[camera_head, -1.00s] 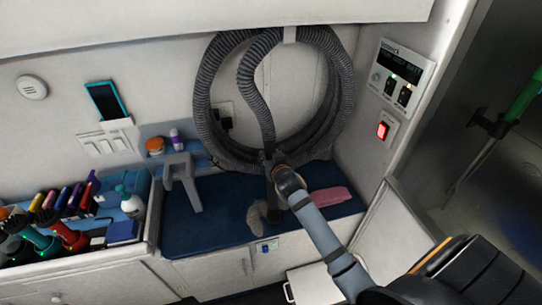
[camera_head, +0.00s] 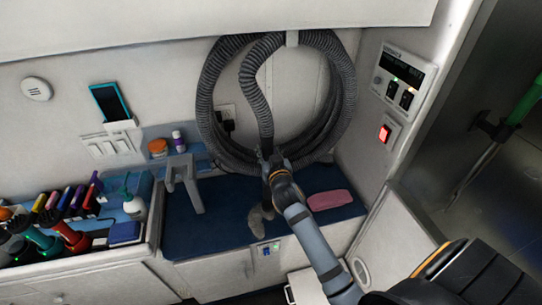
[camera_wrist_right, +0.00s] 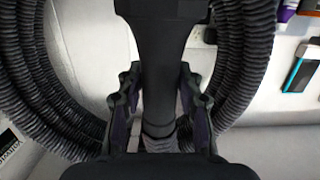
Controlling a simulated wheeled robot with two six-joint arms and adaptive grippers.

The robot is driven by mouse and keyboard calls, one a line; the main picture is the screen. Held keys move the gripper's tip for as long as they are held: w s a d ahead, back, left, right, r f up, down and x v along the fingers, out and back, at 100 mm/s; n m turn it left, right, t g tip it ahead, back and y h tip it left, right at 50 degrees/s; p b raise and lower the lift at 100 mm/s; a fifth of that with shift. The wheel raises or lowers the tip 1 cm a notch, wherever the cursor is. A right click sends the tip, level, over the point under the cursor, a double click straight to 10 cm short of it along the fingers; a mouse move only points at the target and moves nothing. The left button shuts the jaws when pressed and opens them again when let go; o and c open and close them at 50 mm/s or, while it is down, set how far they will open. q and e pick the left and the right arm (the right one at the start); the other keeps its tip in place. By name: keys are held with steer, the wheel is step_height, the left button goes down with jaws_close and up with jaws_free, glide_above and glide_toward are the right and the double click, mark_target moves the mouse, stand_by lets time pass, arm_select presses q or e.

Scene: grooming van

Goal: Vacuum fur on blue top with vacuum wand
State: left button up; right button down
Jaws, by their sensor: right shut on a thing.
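My right gripper (camera_head: 272,166) is shut on the black vacuum wand (camera_head: 265,187), where the grey ribbed hose (camera_head: 257,97) comes down to it. In the right wrist view the wand (camera_wrist_right: 162,50) runs between the two fingers (camera_wrist_right: 160,100). The wand's lower end is just above or at a grey clump of fur (camera_head: 256,224) on the blue top (camera_head: 220,215); I cannot tell whether they touch. The arm hides part of the blue top behind it. My left gripper is not in view.
A pink folded cloth (camera_head: 330,199) lies to the right on the blue top. A grey stand (camera_head: 186,180) is on the left. The coiled hose (camera_head: 345,85) hangs on the wall. A wall panel (camera_head: 403,75) is at right.

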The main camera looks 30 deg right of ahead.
steer(key=shift+s+a+r+t, duration=0.15)
steer(key=shift+a+r+t, duration=0.05)
steer(key=shift+r, duration=0.3)
steer(key=shift+s+a+r+t, duration=0.15)
steer(key=shift+a+r+t, duration=0.05)
steer(key=shift+r, duration=0.25)
steer(key=shift+w+f, duration=0.1)
steer(key=shift+f, duration=0.25)
step_height(320, 180, down, 6)
steer(key=b, duration=0.5)
steer(key=shift+r, duration=0.25)
